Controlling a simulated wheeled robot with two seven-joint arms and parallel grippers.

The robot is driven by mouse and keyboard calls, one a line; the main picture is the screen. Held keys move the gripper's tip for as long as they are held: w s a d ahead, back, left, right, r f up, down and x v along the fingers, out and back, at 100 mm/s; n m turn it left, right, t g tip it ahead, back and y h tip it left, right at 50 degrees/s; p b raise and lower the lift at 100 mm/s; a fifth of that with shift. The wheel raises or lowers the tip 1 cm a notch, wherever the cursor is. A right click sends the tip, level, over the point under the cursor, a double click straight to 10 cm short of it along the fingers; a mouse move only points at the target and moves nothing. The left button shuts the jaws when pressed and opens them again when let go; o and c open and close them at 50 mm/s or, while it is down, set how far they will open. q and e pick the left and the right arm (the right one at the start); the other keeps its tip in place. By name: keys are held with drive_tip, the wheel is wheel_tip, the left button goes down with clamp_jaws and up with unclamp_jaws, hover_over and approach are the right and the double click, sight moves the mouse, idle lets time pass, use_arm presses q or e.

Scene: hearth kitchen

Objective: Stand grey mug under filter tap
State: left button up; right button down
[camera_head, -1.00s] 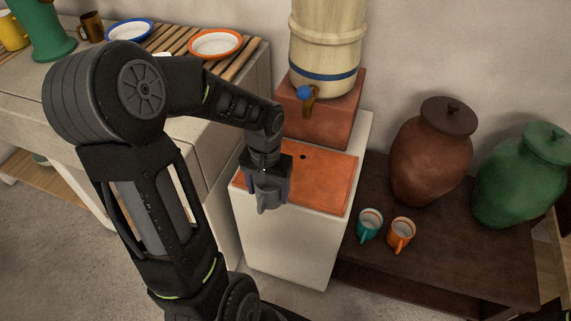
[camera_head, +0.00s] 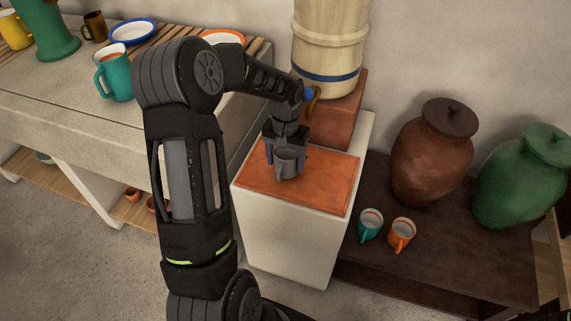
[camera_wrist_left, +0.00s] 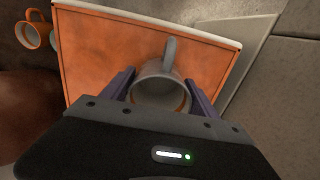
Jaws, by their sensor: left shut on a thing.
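The grey mug (camera_head: 285,164) is upright at the orange tiled top (camera_head: 325,184) of the white stand. My left gripper (camera_head: 286,156) is shut on it, with a finger on each side. In the left wrist view the mug (camera_wrist_left: 160,92) shows between the two fingers, its handle pointing away from the gripper. I cannot tell whether its base touches the tile. The filter (camera_head: 328,45) stands on a terracotta block behind the tile. Its tap (camera_head: 310,97) has a blue knob and is partly hidden by my left arm; the mug is in front and slightly left of it. My right gripper is not in view.
A teal mug (camera_head: 369,224) and an orange mug (camera_head: 401,235) stand on the dark low table to the right, before a brown jar (camera_head: 432,155) and a green jar (camera_head: 522,178). Another teal mug (camera_head: 116,78) is on the left counter. The tile around the grey mug is clear.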

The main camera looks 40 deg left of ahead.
use_arm(q)
drive_tip(key=shift+f, duration=1)
drive_tip(key=shift+f, duration=0.15)
drive_tip(key=o, duration=1.5)
wheel_tip(320, 180, up, 12)
drive_tip(key=shift+r+p, duration=0.2)
drive_tip(key=shift+p, duration=0.1)
drive_tip(key=shift+c, duration=0.4)
